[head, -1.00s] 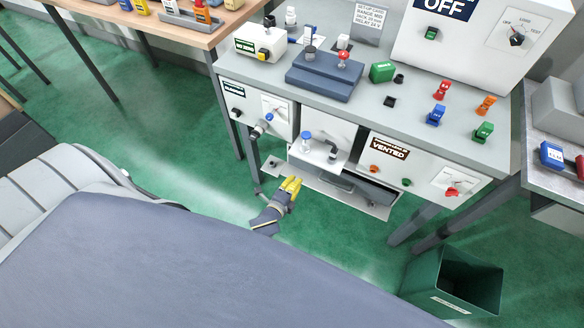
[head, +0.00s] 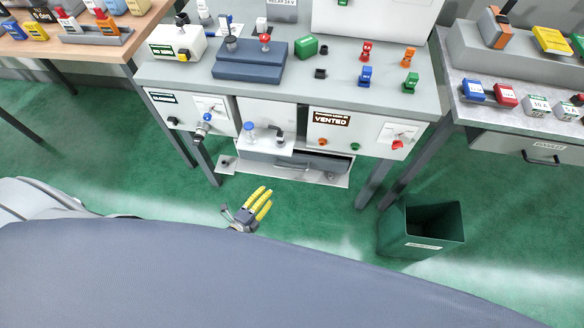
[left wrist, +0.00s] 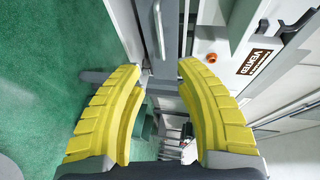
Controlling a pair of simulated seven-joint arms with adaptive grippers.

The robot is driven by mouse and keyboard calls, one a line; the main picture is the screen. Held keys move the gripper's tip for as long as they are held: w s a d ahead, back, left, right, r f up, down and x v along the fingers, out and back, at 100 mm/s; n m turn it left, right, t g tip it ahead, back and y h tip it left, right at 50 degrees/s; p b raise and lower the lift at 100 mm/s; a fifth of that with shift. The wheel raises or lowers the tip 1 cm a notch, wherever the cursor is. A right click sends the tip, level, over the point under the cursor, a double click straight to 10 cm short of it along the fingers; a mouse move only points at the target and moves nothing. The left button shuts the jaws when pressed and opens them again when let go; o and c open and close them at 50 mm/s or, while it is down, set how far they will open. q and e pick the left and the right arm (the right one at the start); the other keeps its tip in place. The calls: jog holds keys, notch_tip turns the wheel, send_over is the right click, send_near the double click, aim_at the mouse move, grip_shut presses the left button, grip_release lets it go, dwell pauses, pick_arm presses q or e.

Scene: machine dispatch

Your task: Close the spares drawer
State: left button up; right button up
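A grey drawer-like unit (head: 318,160) with a dark opening sits low under the middle bench, below the panel marked VENTED. It appears partly open; how far is hard to tell. I cannot read a spares label on it. Another drawer (head: 500,146) under the right bench has a dark handle and a small label too small to read surely; it looks shut. My left gripper (head: 262,203), with yellow fingers, is in front of and below the middle unit, apart from it. In the left wrist view its fingers (left wrist: 160,100) are spread with nothing gripped. My right gripper is out of view.
A green bin (head: 393,235) stands on the floor at right. Bench legs (head: 376,184) flank the middle unit. A white shelf (head: 262,147) with a blue-capped bottle (head: 249,131) juts out above the unit. The green floor around the left gripper is clear.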

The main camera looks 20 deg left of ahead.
aim_at(290, 168)
pick_arm(q)
jog(key=x, duration=1.7)
jog(key=shift+o, duration=0.4)
grip_shut()
